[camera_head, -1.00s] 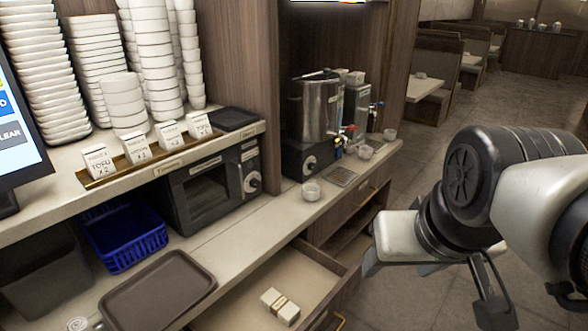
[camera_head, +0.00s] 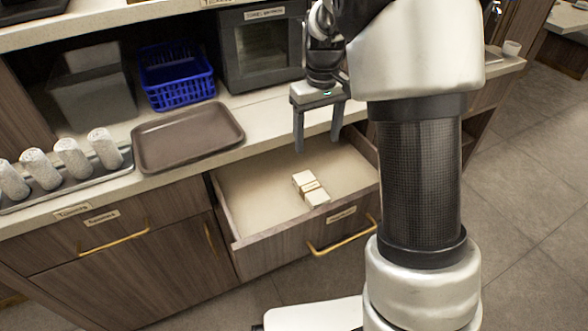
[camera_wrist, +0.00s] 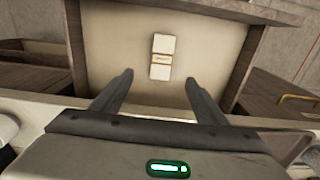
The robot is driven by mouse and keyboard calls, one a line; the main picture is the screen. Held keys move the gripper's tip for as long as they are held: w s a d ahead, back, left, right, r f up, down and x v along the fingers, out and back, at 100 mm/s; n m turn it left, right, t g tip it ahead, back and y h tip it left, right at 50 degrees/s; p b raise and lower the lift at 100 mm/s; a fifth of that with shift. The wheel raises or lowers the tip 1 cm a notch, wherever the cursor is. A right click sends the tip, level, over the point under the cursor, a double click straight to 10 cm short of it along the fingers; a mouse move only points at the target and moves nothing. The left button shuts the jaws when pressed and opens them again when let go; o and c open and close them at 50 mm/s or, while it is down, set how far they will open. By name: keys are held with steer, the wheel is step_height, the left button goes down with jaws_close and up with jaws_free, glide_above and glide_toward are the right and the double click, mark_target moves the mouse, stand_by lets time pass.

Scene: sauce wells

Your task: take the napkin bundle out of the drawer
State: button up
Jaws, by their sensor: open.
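The napkin bundle (camera_head: 311,189) is a small white block with a tan band around its middle. It lies flat in the open drawer (camera_head: 248,208), towards the right side of its pale floor. My gripper (camera_head: 318,146) is open and empty, pointing down above the back part of the drawer. In the head view it is above and behind the bundle, apart from it. In the wrist view the bundle (camera_wrist: 162,57) lies beyond the fingertips of my gripper (camera_wrist: 162,78), roughly centred between them. Nothing hides the bundle.
The drawer front has a gold handle (camera_head: 342,238). The counter above holds a brown tray (camera_head: 187,137), a blue basket (camera_head: 176,76), a grey bin (camera_head: 92,87) and a metal tray with rolled white towels (camera_head: 73,157). A dark oven-like appliance (camera_head: 265,50) stands behind my gripper.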

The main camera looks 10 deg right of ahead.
steer(key=b, duration=0.3)
glide_above(311, 186)
steer(key=f, duration=1.3)
steer(key=shift+d, duration=0.2)
steer(key=f, duration=0.1)
steer(key=f+b, duration=0.1)
steer(key=f, duration=0.1)
steer(key=f+b, duration=0.1)
steer(key=f, duration=0.1)
steer(key=shift+a+f, duration=0.2)
steer(key=shift+a, duration=0.05)
steer(key=shift+r, duration=0.1)
steer(key=c, duration=1.2)
